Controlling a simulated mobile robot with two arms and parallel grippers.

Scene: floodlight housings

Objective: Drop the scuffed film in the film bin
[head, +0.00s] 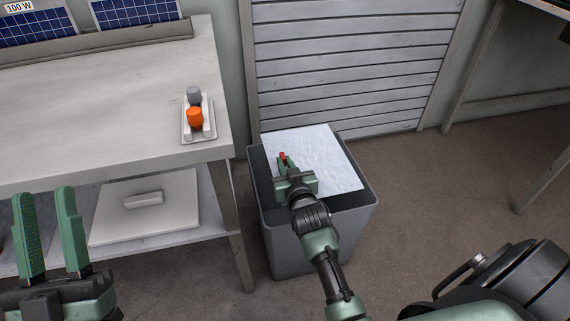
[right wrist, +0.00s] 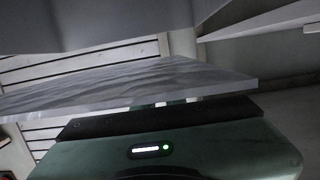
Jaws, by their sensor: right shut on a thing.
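The scuffed film (head: 325,157) is a pale, scratched sheet with a small red tab (head: 283,156) near the gripper. My right gripper (head: 286,163) is shut on it and holds it over the mouth of the grey film bin (head: 320,240). In the right wrist view the film (right wrist: 130,85) shows edge-on as a flat, thin sheet in front of the gripper body. The fingertips are mostly hidden there. My left gripper (head: 47,235) is open and empty at the lower left, in front of the workbench.
A workbench (head: 100,100) stands left of the bin, with solar panels (head: 135,12) at its back and a white tray (head: 198,132) holding an orange and a grey piece. A lidded white box (head: 145,205) sits on its lower shelf. A slatted shutter (head: 350,60) is behind the bin; floor to the right is clear.

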